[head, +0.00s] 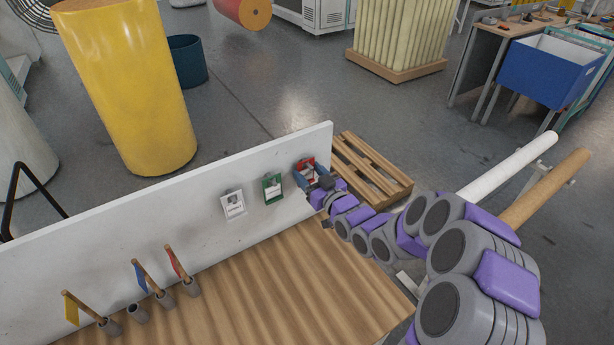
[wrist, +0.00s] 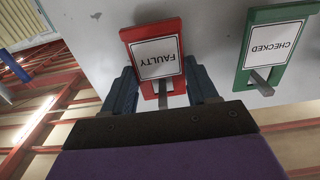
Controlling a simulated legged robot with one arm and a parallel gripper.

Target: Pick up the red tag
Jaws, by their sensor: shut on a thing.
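The red tag with a white "FAULTY" label (wrist: 156,58) is upside down in the wrist view, at the white board. In the head view the red tag (head: 308,171) is near the board's right end, partly covered by my gripper (head: 314,177). The dark fingers of my gripper (wrist: 162,70) stand on either side of the tag, shut on it. A grey peg (wrist: 162,97) shows at the tag's hanging end. Contact between the fingers and the tag's edges is partly hidden.
A green "CHECKED" tag (wrist: 272,46) hangs beside the red one, and a white tag (head: 233,204) hangs further left on the white board (head: 130,220). Several small flags in holders (head: 165,297) stand on the wooden table (head: 270,290). A pallet (head: 372,168) lies beyond the board.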

